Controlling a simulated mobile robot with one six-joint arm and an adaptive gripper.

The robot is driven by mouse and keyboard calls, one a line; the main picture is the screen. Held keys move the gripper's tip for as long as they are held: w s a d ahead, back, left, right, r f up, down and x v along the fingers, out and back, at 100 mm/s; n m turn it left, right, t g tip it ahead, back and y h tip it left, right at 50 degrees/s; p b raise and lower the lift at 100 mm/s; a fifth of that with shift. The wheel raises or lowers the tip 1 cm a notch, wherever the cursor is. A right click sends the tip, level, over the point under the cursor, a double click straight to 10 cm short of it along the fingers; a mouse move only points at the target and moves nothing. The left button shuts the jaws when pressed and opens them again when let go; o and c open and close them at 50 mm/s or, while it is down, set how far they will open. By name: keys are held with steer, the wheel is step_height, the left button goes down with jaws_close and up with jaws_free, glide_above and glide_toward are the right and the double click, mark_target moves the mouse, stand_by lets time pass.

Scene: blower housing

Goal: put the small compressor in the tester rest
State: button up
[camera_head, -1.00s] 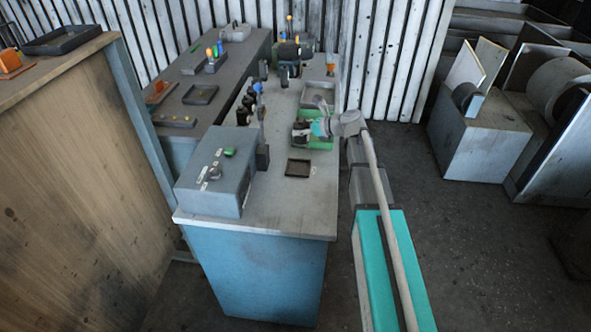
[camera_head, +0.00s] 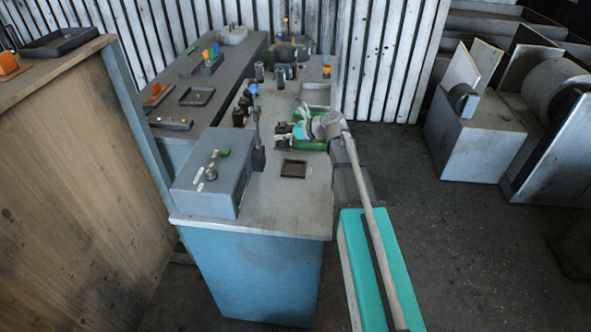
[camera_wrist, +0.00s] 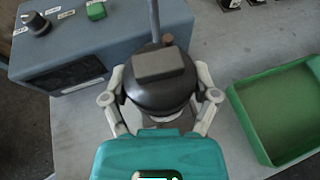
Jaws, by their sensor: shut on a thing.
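My gripper (camera_wrist: 160,92) is shut on the small compressor (camera_wrist: 160,78), a black rounded body with a grey-brown block on top, one finger at each side. In the head view my gripper (camera_head: 296,131) holds the dark compressor (camera_head: 283,129) over the bench, at the left edge of the green tray. The grey tester box (camera_head: 215,183) has a knob and a green button; it also shows at upper left in the wrist view (camera_wrist: 80,55). A thin post rises behind the compressor in the wrist view. I cannot make out the tester rest for certain.
The green tray (camera_wrist: 238,103) looks empty in the wrist view. A small dark square tray (camera_head: 283,170) lies nearer on the bench (camera_head: 270,218). An upright post (camera_head: 257,125) and several dark parts stand along the bench's left side. A grey tray (camera_head: 316,87) is farther back.

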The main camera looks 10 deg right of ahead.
mark_target(290, 147)
steer(key=s+d+n, duration=0.1)
steer(key=s+d, duration=0.3)
steer(key=s, duration=0.9)
steer(key=shift+d+r+g+y+p, duration=0.15)
steer(key=shift+r+g+y+p, duration=0.2)
steer(key=shift+r+g+y, duration=0.05)
steer(key=shift+w, duration=0.15)
steer(key=w+f+b, duration=0.1)
steer(key=w, duration=0.2)
steer(key=w+f+b, duration=0.2)
steer(key=w, duration=0.1)
steer(key=w+f+b, duration=0.1)
steer(key=w, duration=0.2)
steer(key=shift+w+f, duration=0.1)
steer(key=shift+f, duration=0.1)
steer(key=w+f+b, duration=0.2)
steer(key=f+b, duration=0.1)
steer(key=w+f+b, duration=0.1)
steer(key=b, duration=0.1)
steer(key=shift+w+a+f, duration=0.3)
steer(key=shift+w, duration=0.1)
steer(key=shift+w+f+b, duration=0.5)
steer(key=shift+f+b, duration=0.25)
steer(key=shift+s+f+b, duration=0.1)
steer(key=shift+f+b, duration=1.15)
steer(key=shift+b, duration=0.05)
